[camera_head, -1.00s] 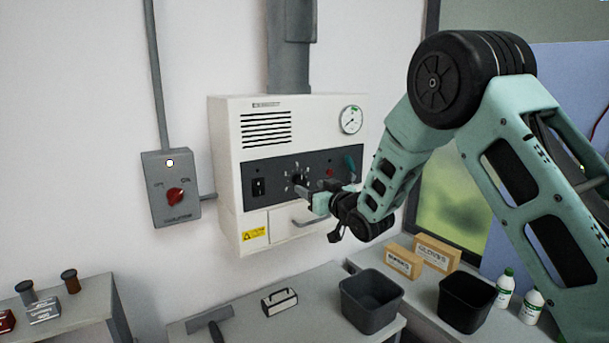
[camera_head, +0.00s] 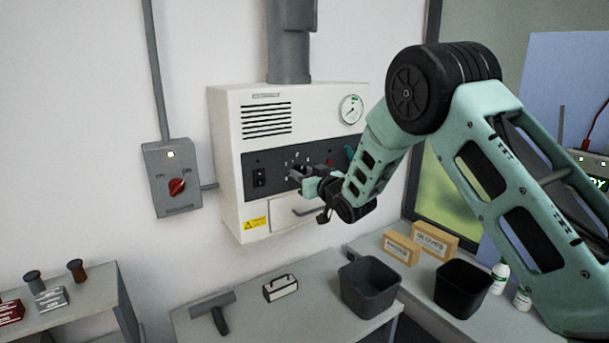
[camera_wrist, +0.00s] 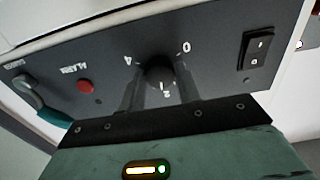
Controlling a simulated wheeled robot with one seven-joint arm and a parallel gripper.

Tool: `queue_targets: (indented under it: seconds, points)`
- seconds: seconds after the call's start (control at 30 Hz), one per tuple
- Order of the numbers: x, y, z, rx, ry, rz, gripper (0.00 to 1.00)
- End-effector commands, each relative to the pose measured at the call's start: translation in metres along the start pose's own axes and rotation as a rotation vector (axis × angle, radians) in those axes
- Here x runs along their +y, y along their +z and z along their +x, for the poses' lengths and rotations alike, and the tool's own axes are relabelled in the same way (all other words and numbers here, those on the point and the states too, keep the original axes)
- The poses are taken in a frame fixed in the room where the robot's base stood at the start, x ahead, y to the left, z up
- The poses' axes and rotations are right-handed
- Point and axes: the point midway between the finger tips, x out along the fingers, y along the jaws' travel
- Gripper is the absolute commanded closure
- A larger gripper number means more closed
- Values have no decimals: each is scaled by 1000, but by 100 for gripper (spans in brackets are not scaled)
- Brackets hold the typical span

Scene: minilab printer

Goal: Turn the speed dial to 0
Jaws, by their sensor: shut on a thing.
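The speed dial (camera_wrist: 160,74) is a dark round knob on the dark control panel (camera_wrist: 215,60) of a white wall unit (camera_head: 229,115). In the wrist view a 4 is printed to its left, a 0 to its upper right and a 2 just below it. A small white mark on the knob's lower side seems to point near the 2. My gripper (camera_wrist: 160,88) is shut on the dial, one finger on each side. In the head view my gripper (camera_head: 300,177) hides the dial.
A black rocker switch (camera_wrist: 258,48) is right of the dial in the wrist view. A red alarm button (camera_wrist: 86,85) and teal-handled lever (camera_wrist: 38,103) are left. A grey box with a red knob (camera_head: 176,187) hangs beside the unit. Bins (camera_head: 370,287) stand on the bench below.

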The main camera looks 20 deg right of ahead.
Motion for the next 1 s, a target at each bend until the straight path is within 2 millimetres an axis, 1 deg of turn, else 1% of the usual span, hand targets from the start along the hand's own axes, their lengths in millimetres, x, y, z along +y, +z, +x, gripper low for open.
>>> queue_targets:
  seconds: [0.17, 0.37, 0.57, 1.0]
  points:
    - [0, 2, 0, 1, 0, -26, 89]
    - [0, 6, 0, 2, -1, -120, 89]
    - [0, 8, 0, 5, 1, -280, 89]
    - [1, 8, 0, 4, 1, -699, 89]
